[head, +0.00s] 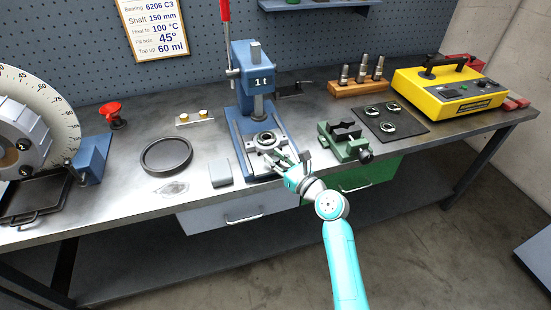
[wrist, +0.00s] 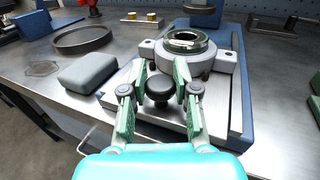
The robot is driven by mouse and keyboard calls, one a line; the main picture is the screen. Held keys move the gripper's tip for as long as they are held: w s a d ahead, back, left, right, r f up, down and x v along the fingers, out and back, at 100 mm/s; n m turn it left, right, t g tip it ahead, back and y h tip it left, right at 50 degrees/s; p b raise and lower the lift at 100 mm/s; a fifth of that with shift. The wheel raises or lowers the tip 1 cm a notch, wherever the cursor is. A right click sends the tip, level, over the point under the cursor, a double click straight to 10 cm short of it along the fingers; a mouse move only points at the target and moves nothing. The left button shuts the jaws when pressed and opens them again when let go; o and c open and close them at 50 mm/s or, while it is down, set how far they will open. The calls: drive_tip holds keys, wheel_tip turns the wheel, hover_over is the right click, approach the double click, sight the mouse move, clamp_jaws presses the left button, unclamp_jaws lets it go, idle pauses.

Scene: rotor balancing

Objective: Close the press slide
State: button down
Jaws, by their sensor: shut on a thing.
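The blue press (head: 250,80), marked 1t, stands at the middle of the bench with its ram above the base. Its slide is a light metal plate (wrist: 138,86) on the blue base, pulled toward the bench's front. A round holder with a ring-shaped bearing (wrist: 184,42) sits on the slide, in front of the ram. A black knob (wrist: 160,88) is at the slide's front. My gripper (wrist: 160,92) is shut on this knob, one finger on each side. In the head view my gripper (head: 285,166) hides the knob.
A grey block (head: 220,173) and a round dark tray (head: 166,155) lie left of the press. A green vise (head: 343,142) and a dark mat (head: 390,122) with rings are at right. A red lever (head: 225,12) rises beside the press.

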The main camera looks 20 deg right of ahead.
sight(267, 145)
drive_tip(key=shift+w, duration=2.4)
drive_tip(key=c, duration=0.9)
unclamp_jaws()
drive_tip(key=shift+s, duration=0.1)
drive_tip(key=v, duration=1.2)
drive_tip(key=shift+d, duration=0.1)
